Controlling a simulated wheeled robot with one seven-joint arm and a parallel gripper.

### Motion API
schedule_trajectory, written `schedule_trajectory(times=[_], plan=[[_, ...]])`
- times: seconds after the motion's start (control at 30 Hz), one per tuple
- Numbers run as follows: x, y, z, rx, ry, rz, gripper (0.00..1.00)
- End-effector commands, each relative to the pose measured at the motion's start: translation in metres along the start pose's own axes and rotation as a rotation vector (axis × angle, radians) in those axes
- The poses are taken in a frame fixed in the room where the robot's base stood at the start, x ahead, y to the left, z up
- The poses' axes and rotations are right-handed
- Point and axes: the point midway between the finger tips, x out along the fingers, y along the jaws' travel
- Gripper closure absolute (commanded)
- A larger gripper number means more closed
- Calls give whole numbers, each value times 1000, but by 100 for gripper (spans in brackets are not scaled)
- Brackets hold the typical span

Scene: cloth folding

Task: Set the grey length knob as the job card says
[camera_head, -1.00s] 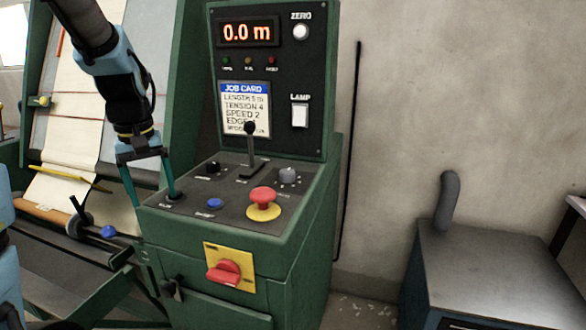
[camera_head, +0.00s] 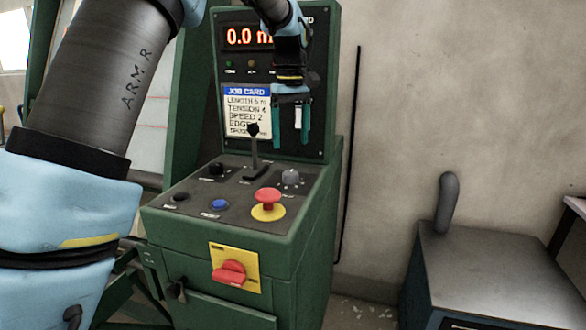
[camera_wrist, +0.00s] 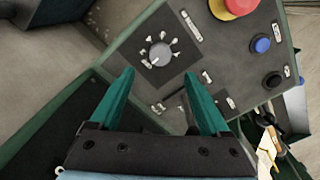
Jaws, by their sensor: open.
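The grey length knob (camera_head: 290,177) stands at the back right of the console's sloped top, behind the red mushroom button. In the wrist view the knob (camera_wrist: 160,51) shows with a ring of white marks around it and a pale pointer line; I cannot read its setting. My gripper (camera_head: 290,140) hangs above the knob, apart from it, with its two teal fingers open and empty. In the wrist view the fingertips (camera_wrist: 158,76) lie either side below the knob. The job card (camera_head: 247,110) reads length 5 m, tension 4, speed 2. The display (camera_head: 248,37) reads 0.0, partly hidden by my arm.
The red mushroom button (camera_head: 268,198) on a yellow base is close in front of the knob. A black lever (camera_head: 254,150) stands upright to its left. A blue button (camera_head: 219,204) and black knob (camera_head: 216,168) are further left. A red rotary switch (camera_head: 229,272) is on the front.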

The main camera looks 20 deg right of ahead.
Motion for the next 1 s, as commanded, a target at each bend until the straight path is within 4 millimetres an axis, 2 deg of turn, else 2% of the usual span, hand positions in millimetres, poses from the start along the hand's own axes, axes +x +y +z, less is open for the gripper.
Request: schedule_trajectory(times=[0.3,0.5,0.87,1.0], plan=[[59,-1,1,1,-3,-3,20],[82,-1,1,1,-2,-1,20],[89,-1,0,1,0,1,20],[88,-1,0,1,0,1,32]])
